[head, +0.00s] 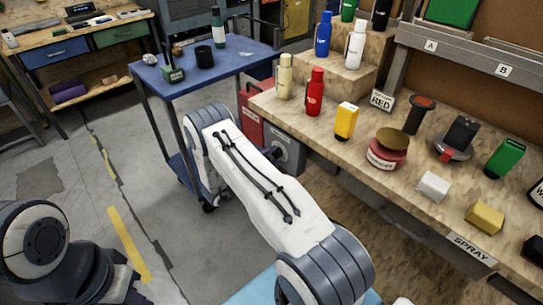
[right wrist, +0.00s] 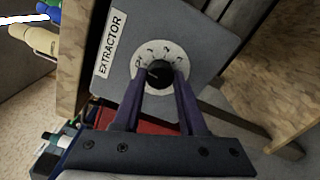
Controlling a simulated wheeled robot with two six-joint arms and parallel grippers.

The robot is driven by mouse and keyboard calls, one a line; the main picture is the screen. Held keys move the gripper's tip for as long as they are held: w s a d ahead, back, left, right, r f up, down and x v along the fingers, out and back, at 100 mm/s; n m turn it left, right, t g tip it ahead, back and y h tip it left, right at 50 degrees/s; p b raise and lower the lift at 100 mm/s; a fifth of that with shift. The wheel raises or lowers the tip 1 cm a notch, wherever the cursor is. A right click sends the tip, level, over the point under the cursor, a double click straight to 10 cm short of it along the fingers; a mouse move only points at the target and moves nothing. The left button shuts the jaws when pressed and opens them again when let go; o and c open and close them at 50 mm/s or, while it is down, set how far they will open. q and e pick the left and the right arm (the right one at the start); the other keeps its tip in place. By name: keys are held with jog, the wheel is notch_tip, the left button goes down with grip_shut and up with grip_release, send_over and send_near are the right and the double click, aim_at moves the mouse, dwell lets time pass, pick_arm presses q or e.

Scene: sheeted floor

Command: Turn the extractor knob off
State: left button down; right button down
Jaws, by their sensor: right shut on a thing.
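The extractor knob (right wrist: 159,69) is a dark round knob on a pale dial (right wrist: 143,62) with small marks. It sits on a grey box (right wrist: 193,33) labelled EXTRACTOR, in the right wrist view. My right gripper (right wrist: 160,80) has its two purple fingers at either side of the knob and is shut on it. The knob's pointer setting is too small to read. In the head view, a grey box (head: 289,156) shows under the bench edge beyond my right arm, which hides the right fingers. My left gripper is out of view.
The wooden bench (head: 455,205) at the right carries bottles, tins and blocks. A red case (head: 251,114) stands beside the grey box. A blue cart (head: 225,62) with a few items stands behind my right arm. The concrete floor to the left is mostly clear.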

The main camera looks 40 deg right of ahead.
jog(key=shift+a+f+n, duration=0.1)
jog(key=shift+n, duration=0.5)
jog(key=shift+c, duration=2.2)
grip_release()
jog(key=a, duration=1)
jog(key=shift+s+a+b, duration=0.2)
jog(key=shift+s+b, duration=0.15)
jog(key=shift+s, duration=0.05)
